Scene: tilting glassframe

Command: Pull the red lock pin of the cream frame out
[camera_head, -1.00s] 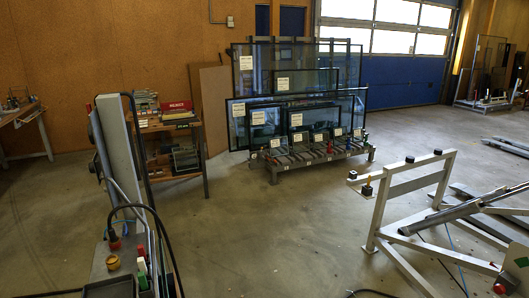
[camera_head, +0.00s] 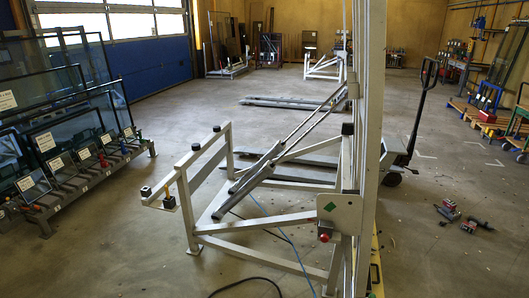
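The cream frame (camera_head: 209,183) stands on the floor in the middle of the view, with a tall upright (camera_head: 366,120) at its right side. The red lock pin (camera_head: 324,237) shows as a small red knob just below a cream plate with a green diamond (camera_head: 340,212), low on the upright. How deep the pin sits cannot be seen. Neither of my grippers is in view.
A rack of glass panes (camera_head: 60,160) stands at the left. A pallet jack (camera_head: 421,110) is behind the upright. Power tools (camera_head: 460,218) lie on the floor at the right. Cables cross the floor below the frame. Floor in front of the frame is clear at the left.

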